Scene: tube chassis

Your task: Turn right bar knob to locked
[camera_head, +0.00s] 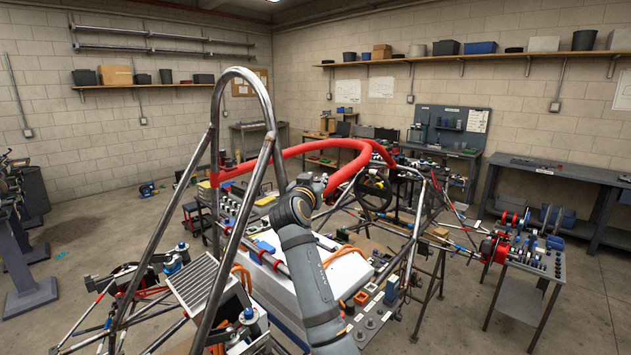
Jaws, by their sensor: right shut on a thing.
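My right arm rises from the bottom of the head view, and its dark gripper (318,184) is beside the right end of the red padded bar (345,180). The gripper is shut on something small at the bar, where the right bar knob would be. The knob itself is hidden behind the gripper and wrist, so its turned position cannot be told. The red bar curves from the left steel hoop (213,150) across to the right side of the tube chassis. My left gripper is not in view.
A tall bare steel hoop (262,85) stands left of my arm. A black steering wheel (374,190) is just right of the gripper. A white box-like body (335,270) lies below. A cart with reels (530,255) stands at right. Open floor (420,330) shows at lower right.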

